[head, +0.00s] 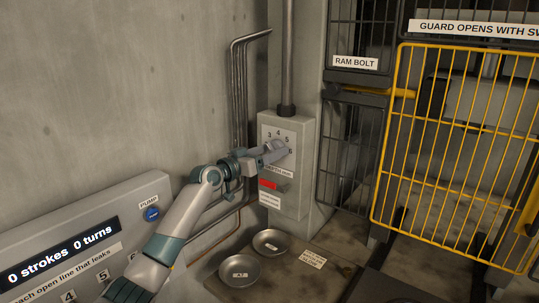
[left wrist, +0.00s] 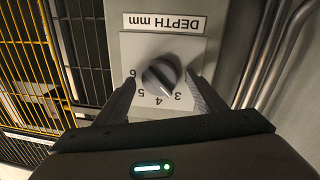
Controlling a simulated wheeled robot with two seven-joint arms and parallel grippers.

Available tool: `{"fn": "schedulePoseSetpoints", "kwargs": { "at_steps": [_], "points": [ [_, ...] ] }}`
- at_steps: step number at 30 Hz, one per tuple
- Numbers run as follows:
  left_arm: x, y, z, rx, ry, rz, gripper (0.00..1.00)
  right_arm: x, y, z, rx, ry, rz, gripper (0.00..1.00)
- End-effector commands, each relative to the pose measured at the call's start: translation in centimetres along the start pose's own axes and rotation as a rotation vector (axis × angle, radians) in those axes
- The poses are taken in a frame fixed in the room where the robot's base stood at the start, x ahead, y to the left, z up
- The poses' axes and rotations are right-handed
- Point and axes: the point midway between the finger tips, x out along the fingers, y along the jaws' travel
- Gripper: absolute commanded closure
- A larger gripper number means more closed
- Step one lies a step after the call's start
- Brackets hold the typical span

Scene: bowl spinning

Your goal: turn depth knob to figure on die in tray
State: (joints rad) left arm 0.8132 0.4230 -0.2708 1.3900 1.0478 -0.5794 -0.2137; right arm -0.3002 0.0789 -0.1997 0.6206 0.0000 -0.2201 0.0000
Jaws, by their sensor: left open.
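The depth knob (left wrist: 163,75) is a dark round knob with a raised ridge on a pale dial marked 3, 4, 5 and 6. In the left wrist view the dial shows upside down, and one end of the ridge lies toward the 3. My left gripper (left wrist: 160,92) is open, with one finger on each side of the knob; I cannot tell whether they touch it. In the head view this gripper (head: 276,153) covers most of the knob.
The grey control box (head: 297,190) carries a red part (head: 268,184) below the dial. A yellow mesh guard (head: 455,150) and dark mesh panels stand to the right. A panel with a blue button (head: 152,214) and a display reading "0 strokes 0 turns" (head: 60,252) is at lower left.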

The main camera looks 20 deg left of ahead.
Motion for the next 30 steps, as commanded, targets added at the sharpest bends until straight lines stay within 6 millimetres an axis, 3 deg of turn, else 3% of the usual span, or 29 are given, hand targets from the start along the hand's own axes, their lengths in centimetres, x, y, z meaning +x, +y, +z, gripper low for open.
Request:
{"fn": "schedulePoseSetpoints", "kwargs": {
  "at_steps": [10, 15, 23, 30],
  "points": [
    [0.2, 0.0, -0.1, 0.001, 0.001, 0.0, 0.36, 0.1, 0.0, 0.0, 0.0, 0.0, 0.0, 0.64],
    [0.2, 0.0, -0.1, 0.001, 0.001, 0.0, 0.77, 0.1, 0.0, 0.0, -0.001, 0.0, 0.0, 0.64],
    [0.2, 0.0, 0.0, 0.01, 0.0, 0.0, 0.77, 0.3, 0.1, 0.1, -0.001, -0.001, 0.001, 0.64],
    [0.1, -0.1, 0.3, 0.077, -0.007, -0.002, 0.77, 1.8, 0.1, 0.2, -0.001, -0.001, 0.001, 0.64]
  ]
}}
